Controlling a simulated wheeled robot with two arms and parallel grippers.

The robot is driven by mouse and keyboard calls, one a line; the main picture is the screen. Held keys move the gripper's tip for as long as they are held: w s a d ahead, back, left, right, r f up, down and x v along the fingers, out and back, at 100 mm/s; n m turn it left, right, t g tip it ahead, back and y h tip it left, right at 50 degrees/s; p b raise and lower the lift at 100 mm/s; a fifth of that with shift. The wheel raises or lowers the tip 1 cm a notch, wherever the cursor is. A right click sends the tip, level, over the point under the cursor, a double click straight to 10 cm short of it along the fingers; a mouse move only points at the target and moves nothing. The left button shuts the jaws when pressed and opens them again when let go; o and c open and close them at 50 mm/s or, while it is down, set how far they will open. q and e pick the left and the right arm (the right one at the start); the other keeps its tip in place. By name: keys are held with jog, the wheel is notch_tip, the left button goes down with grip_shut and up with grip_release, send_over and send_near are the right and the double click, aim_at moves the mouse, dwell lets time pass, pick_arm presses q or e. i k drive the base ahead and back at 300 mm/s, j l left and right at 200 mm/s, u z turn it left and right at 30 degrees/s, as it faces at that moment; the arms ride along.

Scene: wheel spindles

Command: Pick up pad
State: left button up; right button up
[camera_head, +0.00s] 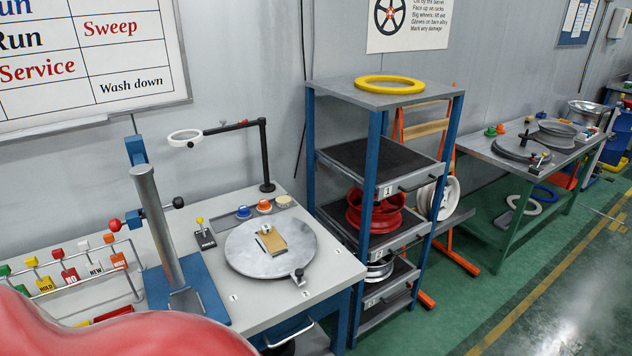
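A small rectangular block (272,240) with a tan top, which looks like the pad, lies on the round grey metal plate (251,262) on the near table. A small light-coloured piece sits at its upper left edge; I cannot tell whether it is part of the block. A small clamp-like knob (298,274) is at the plate's front right rim. Neither of my grippers is in view.
The near table (323,270) carries a grey post (157,225) on a blue base, a magnifier arm (265,155), a small lever box (205,239) and coloured caps (264,205). A blue-framed shelf (372,160) with wheels stands right of it. A large red curved surface fills the lower left.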

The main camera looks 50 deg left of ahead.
aim_at(263, 207)
jog(key=i+u, duration=0.25)
jog(key=i, duration=0.15)
jog(key=i+l+u, duration=0.2)
jog(key=i, duration=0.2)
jog(key=i+l+u, duration=0.25)
jog(key=i, duration=0.15)
